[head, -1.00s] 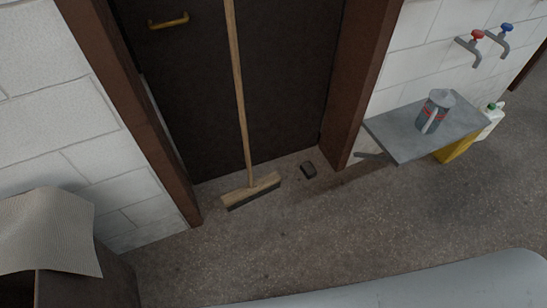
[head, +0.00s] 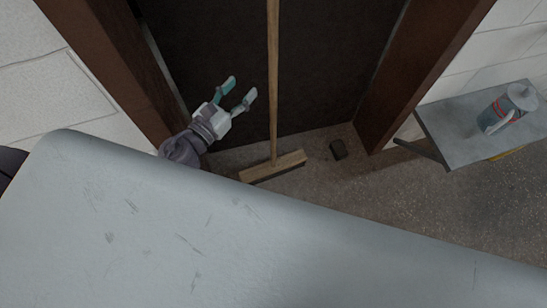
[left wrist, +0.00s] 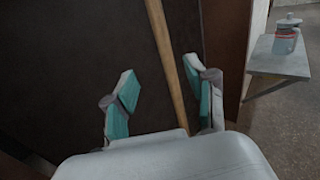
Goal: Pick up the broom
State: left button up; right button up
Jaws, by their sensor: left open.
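The broom (head: 273,85) stands upright in front of the dark door, its wooden head (head: 273,166) on the floor and its handle leaning up past the top of the head view. My left gripper (head: 242,90) is open and empty, to the left of the handle. In the left wrist view the broom handle (left wrist: 166,62) runs between the two spread fingers of the left gripper (left wrist: 160,95) as seen by the camera; it appears beyond them, with no contact visible. My right gripper is in neither view.
A dark door (head: 335,60) stands in a brown frame (head: 425,70). A grey wall shelf (head: 465,145) at right holds a grey canister (head: 506,108) with red marking. Floor (head: 420,195) right of the broom is clear.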

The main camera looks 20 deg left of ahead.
aim_at(270, 58)
pick_arm(q)
jog(key=p+x, duration=0.1)
jog(key=x, duration=0.3)
jog(key=p+x, duration=0.1)
jog(key=x, duration=0.3)
jog(key=p+x, duration=0.1)
jog(key=x, duration=0.4)
jog(key=shift+d+r, duration=0.35)
jog(key=shift+r, duration=0.05)
jog(key=shift+w+d+f, duration=0.1)
jog(key=shift+w+d, duration=0.05)
jog(key=shift+w, duration=0.25)
grip_shut()
